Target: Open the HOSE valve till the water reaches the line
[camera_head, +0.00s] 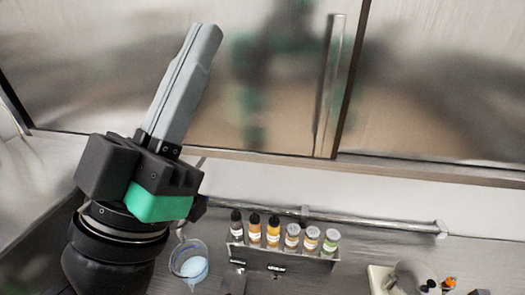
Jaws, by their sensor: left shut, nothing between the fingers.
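My left gripper (207,33) is large in the left half of the head view, its two grey fingers shut together and pointing up in front of the steel cabinet. Nothing is between the fingers. A clear container (189,259) with pale bluish-white contents stands below and right of its wrist, partly behind my arm. I cannot make out a fill line on it. A thin metal pipe (375,222) runs along the back of the counter; I cannot tell whether it belongs to the hose. No HOSE valve can be made out. My right gripper is not in view.
A metal rack (290,256) of several capped bottles stands on the steel counter (350,280). A pale device (384,279) and small orange-and-black items (449,284) are at the bottom right. The cabinet doors (430,80) with a vertical handle (329,85) fill the top.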

